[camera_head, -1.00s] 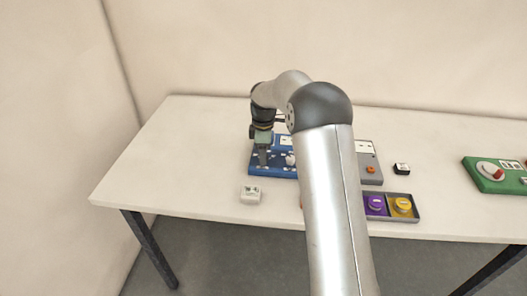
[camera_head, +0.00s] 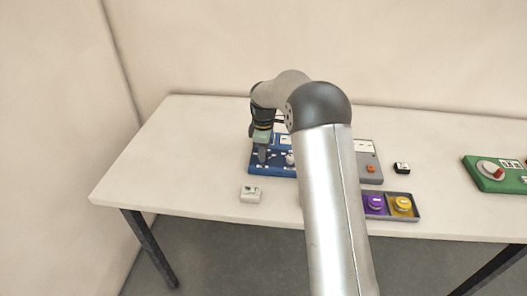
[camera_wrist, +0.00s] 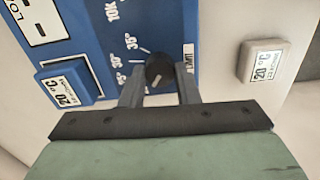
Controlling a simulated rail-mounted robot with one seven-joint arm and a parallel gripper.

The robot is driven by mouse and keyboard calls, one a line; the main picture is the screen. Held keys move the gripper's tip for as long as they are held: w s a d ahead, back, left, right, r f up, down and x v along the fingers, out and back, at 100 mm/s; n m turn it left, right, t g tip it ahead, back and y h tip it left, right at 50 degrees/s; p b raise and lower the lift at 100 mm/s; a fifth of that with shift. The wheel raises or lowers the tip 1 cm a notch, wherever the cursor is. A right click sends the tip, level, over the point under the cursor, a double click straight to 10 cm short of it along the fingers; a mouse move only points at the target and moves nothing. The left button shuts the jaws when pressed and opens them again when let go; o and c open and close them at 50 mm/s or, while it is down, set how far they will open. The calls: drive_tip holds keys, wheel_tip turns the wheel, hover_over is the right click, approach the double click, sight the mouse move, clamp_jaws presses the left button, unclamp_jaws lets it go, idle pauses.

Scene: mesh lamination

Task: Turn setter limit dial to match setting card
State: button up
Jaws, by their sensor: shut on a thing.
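The limit dial (camera_wrist: 158,72) is a small black knob with a pale pointer line, on the blue setter panel (camera_wrist: 118,50), beside a "LIMIT" label. Scale marks such as 35° and 30° are printed around it; the pointer's exact reading is hard to tell. My gripper (camera_wrist: 159,88) is shut on the dial, one finger on each side. A blue-framed card (camera_wrist: 68,88) and a pale block (camera_wrist: 262,62) both carry "20 °C" labels; their small print is unclear. In the head view my gripper (camera_head: 262,157) is over the blue panel (camera_head: 282,172) and hides the dial.
The pale block (camera_head: 250,194) lies in front of the panel. A green panel (camera_head: 490,184) is farther right. The table's left side is clear.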

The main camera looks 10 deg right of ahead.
drive_tip(key=m, duration=1.3)
drive_tip(key=shift+w, duration=0.1)
drive_tip(key=m, duration=0.4)
drive_tip(key=shift+r+m, duration=0.1)
drive_tip(key=shift+m, duration=2.6)
drive_tip(key=o, duration=1)
drive_tip(key=shift+c, duration=0.2)
wheel_tip(320, 180, up, 17)
drive_tip(key=shift+r, duration=0.15)
